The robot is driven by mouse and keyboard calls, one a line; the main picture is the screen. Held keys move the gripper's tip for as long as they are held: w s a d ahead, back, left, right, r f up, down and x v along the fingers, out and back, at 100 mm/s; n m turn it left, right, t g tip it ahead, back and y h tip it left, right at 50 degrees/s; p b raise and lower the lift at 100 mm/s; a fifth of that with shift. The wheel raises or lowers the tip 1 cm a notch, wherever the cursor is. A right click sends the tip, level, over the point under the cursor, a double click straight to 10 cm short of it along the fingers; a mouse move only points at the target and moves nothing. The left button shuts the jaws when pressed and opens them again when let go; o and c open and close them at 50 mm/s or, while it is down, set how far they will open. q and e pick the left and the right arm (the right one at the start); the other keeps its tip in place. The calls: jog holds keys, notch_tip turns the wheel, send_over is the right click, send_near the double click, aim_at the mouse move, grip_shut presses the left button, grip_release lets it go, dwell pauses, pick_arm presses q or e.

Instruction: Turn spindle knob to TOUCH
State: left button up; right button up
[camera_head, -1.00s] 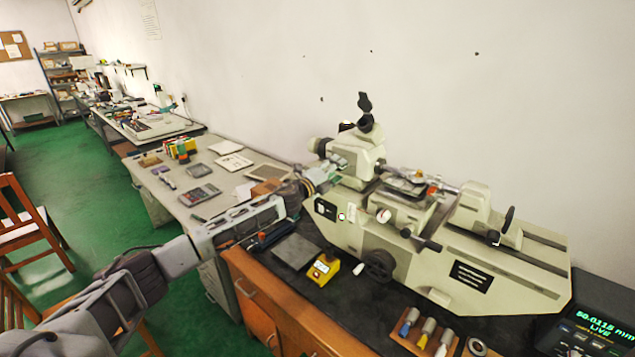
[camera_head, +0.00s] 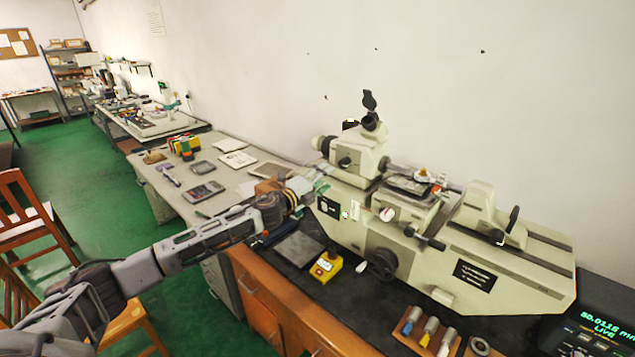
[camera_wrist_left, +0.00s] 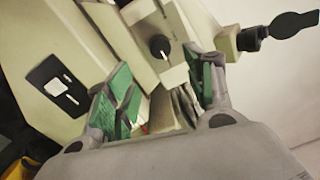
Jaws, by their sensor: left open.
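The cream measuring machine (camera_head: 455,265) stands on the dark bench top. A small black knob (camera_head: 345,162) sits on the front of its headstock; I take it for the spindle knob. In the left wrist view a round black knob (camera_wrist_left: 160,47) with a pale mark shows ahead, beyond the fingers. Its setting and any TOUCH label are too small to read. My left gripper (camera_head: 316,186) is at the left front of the headstock, below the knob and apart from it. In the wrist view its green-padded fingers (camera_wrist_left: 160,100) are spread and empty. My right gripper is not in view.
A black switch plate (camera_head: 328,207) is on the machine's front. An eyepiece (camera_head: 370,118) rises above the headstock. A yellow box (camera_head: 325,267), a handwheel (camera_head: 381,264) and a green-lit display (camera_head: 590,325) are nearby. Clear wall lies above.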

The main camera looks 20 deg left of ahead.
pick_arm(q)
jog(key=shift+v, duration=1.2)
